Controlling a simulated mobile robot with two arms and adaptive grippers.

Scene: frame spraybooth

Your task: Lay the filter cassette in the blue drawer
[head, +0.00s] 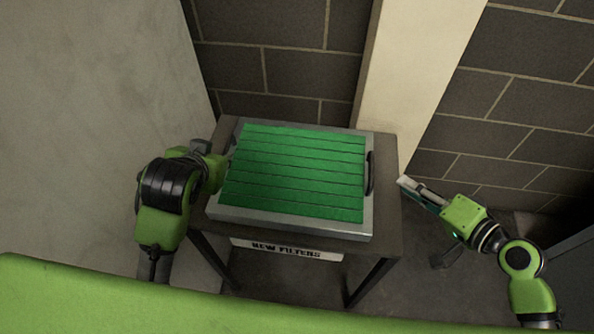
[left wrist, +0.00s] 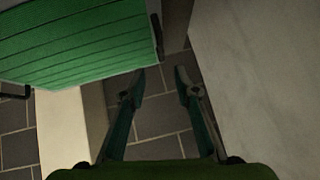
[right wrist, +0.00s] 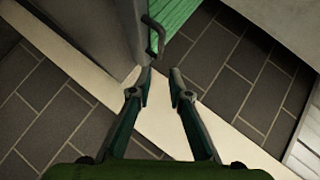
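The filter cassette (head: 297,171), a green slatted panel in a grey frame, lies flat on a small table. It has a dark handle at each side; the right handle (head: 370,172) shows clearly in the head view. My left gripper (left wrist: 160,74) is open and empty beside the cassette's left end, with a handle (left wrist: 157,36) just beyond its fingertips. In the head view my left wrist mostly hides its fingers. My right gripper (head: 408,188) is open and empty to the right of the cassette, apart from the right handle, which also shows in the right wrist view (right wrist: 155,38). No blue drawer is in view.
The table (head: 388,235) carries a "NEW FILTERS" sign (head: 287,250) on its front. A pale wall (head: 95,110) stands close on the left, and a cream pillar (head: 410,65) and dark block wall (head: 515,85) stand behind. Open floor lies right of the table.

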